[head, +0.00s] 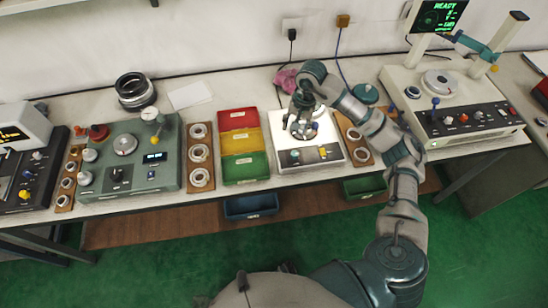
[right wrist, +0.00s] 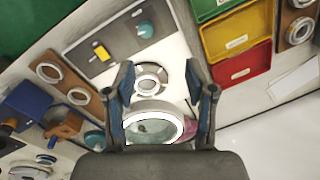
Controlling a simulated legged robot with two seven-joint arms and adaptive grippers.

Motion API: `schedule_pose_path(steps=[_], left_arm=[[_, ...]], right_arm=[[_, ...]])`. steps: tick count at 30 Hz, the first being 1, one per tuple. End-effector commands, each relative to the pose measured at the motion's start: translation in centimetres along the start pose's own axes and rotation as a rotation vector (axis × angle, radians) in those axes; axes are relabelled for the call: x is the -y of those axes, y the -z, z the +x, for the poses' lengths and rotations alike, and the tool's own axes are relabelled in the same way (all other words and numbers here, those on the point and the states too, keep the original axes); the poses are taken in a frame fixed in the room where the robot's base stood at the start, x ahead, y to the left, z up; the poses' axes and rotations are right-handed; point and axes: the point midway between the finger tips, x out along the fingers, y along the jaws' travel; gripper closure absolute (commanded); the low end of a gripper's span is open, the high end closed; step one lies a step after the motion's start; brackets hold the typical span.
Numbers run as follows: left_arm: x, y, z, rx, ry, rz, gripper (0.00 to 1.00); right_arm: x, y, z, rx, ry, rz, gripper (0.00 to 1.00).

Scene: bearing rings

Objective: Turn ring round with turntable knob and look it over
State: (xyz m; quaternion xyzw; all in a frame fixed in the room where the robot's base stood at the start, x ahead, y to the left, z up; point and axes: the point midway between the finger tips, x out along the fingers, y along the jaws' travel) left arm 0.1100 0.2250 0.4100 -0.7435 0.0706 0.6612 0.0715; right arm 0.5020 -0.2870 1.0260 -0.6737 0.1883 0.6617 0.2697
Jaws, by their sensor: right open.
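The inspection station (head: 283,131) is a white lit panel with a grey control strip at its front. In the right wrist view a pale metal ring (right wrist: 150,70) lies flat on the panel, seemingly on the turntable, which I cannot make out separately. A teal knob (right wrist: 145,30) and a yellow control (right wrist: 101,51) sit on the strip; which is the turntable knob I cannot tell. My right gripper (right wrist: 158,78) is open and empty above the panel, its fingers on either side of the ring in view. A round white-rimmed lens (right wrist: 152,123) shows between the fingers, nearer the camera. My left gripper is not in view.
Red, yellow and green bins (head: 238,119) stand left of the station. Ring boards (head: 200,176) and (head: 353,138) flank this area. A green-grey machine (head: 105,180) is farther left, and a white machine with a screen (head: 450,85) stands right.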

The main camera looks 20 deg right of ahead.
Motion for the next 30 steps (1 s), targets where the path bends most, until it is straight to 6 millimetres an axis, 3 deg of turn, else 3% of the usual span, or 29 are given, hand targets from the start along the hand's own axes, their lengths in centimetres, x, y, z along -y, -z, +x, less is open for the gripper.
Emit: schedule_pose_path(steps=[3,8,24,30], left_arm=[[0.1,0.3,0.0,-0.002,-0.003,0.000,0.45],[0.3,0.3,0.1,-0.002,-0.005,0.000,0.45],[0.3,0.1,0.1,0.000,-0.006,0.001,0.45],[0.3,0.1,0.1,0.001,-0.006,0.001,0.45]], right_arm=[[-2.0,0.6,-1.6,-0.022,-0.069,0.002,0.45],[-2.1,0.4,-0.2,-0.022,-0.084,0.001,0.45],[-2.9,0.6,11.9,-0.021,-0.082,0.003,0.45],[-3.2,0.7,14.6,-0.025,-0.081,0.003,0.45]])
